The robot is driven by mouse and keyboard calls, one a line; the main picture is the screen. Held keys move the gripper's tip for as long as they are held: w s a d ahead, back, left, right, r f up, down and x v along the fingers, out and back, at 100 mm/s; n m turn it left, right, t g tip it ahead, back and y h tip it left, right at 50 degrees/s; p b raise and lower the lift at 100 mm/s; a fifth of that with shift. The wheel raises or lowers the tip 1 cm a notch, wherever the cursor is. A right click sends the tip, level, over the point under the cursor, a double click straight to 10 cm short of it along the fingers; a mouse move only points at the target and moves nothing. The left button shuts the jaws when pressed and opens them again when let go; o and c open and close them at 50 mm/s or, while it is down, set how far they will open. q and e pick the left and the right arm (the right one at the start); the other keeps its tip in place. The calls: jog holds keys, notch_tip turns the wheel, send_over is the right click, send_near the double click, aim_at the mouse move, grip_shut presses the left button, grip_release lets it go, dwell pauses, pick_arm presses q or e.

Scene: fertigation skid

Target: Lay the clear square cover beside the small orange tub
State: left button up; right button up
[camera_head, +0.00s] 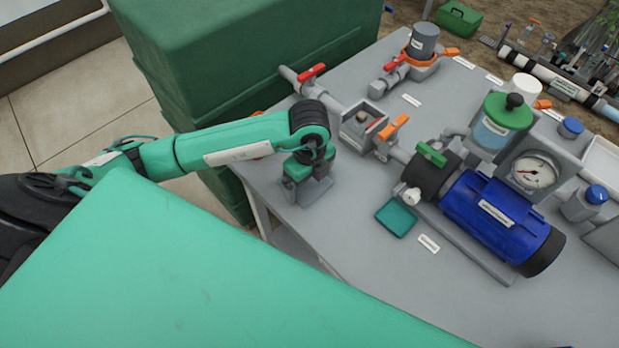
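A grey square box (362,128) sits in the pipe line. Its top looks see-through, with a small part visible inside, so the clear square cover seems to lie on it; the cover's edges are hard to make out. Small bits of orange (262,151) show beside my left forearm at the table's left edge; they may be the small orange tub, mostly hidden by the arm. My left gripper (307,192) points down low over the table, left of and nearer than the box, apart from it. Its finger gap is not clear. My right gripper is not in view.
A blue pump (500,220), a gauge (534,172) and a green-lidded filter (497,122) fill the right side. A teal square pad (396,218) lies on the grey table (350,238). Red (311,72) and orange (393,127) valve handles stick up. A large green tank (250,60) stands behind.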

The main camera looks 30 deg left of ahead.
aim_at(310, 184)
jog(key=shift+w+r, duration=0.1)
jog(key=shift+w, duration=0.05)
pick_arm(q)
jog(key=shift+r, duration=0.1)
jog(key=shift+r, duration=0.25)
notch_tip(310, 184, up, 12)
jog(key=shift+f, duration=0.15)
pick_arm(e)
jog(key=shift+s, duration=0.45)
